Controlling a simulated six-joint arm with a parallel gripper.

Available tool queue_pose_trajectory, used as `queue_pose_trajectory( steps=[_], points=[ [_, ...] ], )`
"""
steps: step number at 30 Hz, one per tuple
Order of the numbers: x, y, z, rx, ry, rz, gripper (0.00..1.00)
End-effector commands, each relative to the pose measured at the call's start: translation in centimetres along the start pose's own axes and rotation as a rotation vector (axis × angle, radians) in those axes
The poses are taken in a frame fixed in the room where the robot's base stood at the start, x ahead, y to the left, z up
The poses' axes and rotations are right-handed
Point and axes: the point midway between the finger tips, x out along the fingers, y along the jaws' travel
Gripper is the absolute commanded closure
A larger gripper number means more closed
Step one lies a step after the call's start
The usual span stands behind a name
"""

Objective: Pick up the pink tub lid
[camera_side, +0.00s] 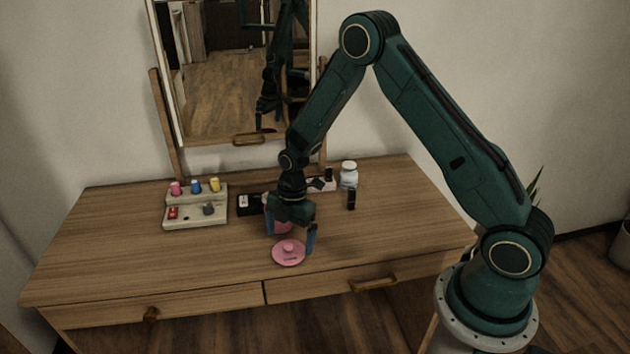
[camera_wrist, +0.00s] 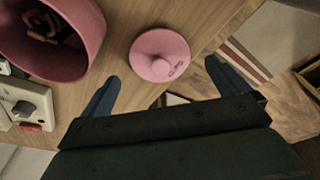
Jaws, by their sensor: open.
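The pink tub lid (camera_side: 289,253) is a round disc with a raised knob, lying flat on the wooden table near its front edge. It also shows in the wrist view (camera_wrist: 160,55), beyond my fingertips and roughly between their lines. My gripper (camera_side: 290,240) is open and empty, pointing down above the table just behind the lid. Its two blue fingers show in the wrist view (camera_wrist: 162,75), spread apart. The pink tub (camera_wrist: 55,35) stands open with small brown things inside. In the side view my gripper mostly hides the tub (camera_side: 283,227).
A panel with coloured knobs and switches (camera_side: 196,218) sits to the left on the table (camera_side: 120,250). A black box (camera_side: 249,204), a white jar (camera_side: 349,174) and a small dark bottle (camera_side: 351,199) stand behind. A mirror (camera_side: 225,90) rises at the back. Table right is clear.

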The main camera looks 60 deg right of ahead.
Motion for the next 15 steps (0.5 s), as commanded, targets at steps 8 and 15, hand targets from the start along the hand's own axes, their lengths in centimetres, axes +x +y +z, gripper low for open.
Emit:
queue_pose_trajectory(
  steps=[8,15],
  points=[
    [2.6,0.0,-0.1,-0.001,0.000,0.000,0.00],
    [2.9,0.0,0.0,-0.001,-0.001,0.000,0.00]
  ],
)
